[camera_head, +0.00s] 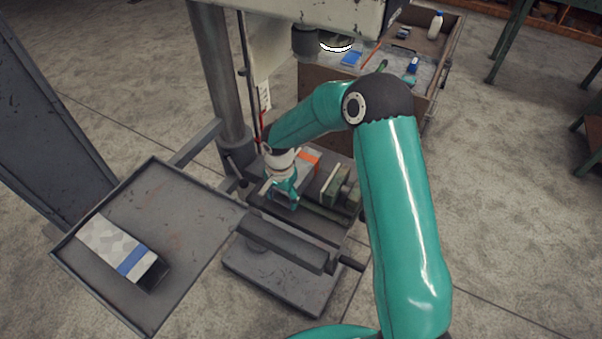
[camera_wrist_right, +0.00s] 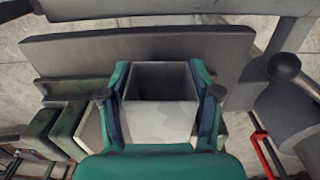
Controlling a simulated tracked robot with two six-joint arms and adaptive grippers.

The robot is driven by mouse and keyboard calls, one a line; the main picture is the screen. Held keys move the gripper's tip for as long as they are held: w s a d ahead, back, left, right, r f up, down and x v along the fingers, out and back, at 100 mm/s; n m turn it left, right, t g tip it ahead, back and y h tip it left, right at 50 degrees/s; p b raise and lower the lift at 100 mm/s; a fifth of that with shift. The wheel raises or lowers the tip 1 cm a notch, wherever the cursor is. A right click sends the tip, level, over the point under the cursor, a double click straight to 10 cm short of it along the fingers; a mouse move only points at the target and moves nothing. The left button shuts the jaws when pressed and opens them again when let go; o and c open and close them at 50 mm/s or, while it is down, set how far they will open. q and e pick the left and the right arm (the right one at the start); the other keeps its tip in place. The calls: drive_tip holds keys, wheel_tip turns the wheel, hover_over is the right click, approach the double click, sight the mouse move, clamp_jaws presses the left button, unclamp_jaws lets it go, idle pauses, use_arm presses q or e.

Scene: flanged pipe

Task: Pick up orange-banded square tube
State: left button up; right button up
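The orange-banded square tube (camera_head: 309,158) lies on the drill press table beside the vise in the head view, its grey body partly hidden by my right gripper (camera_head: 284,190). In the right wrist view the square, open end of a pale grey tube (camera_wrist_right: 158,122) faces the camera. The fingers of my right gripper (camera_wrist_right: 160,105) stand on both sides of it, with no clear gap at either wall. The orange band does not show in the wrist view. My left gripper is not in view.
A blue-banded square tube (camera_head: 131,262) lies on a grey tray (camera_head: 185,215) at left. A green-jawed vise (camera_head: 338,186) stands right of the orange-banded tube. The drill press column (camera_head: 222,80) rises behind. A tool cart (camera_head: 432,75) stands at the back.

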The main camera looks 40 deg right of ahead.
drive_tip(key=c, duration=0.8)
drive_tip(key=shift+w, duration=0.1)
drive_tip(key=shift+c, duration=0.4)
drive_tip(key=shift+r, duration=0.1)
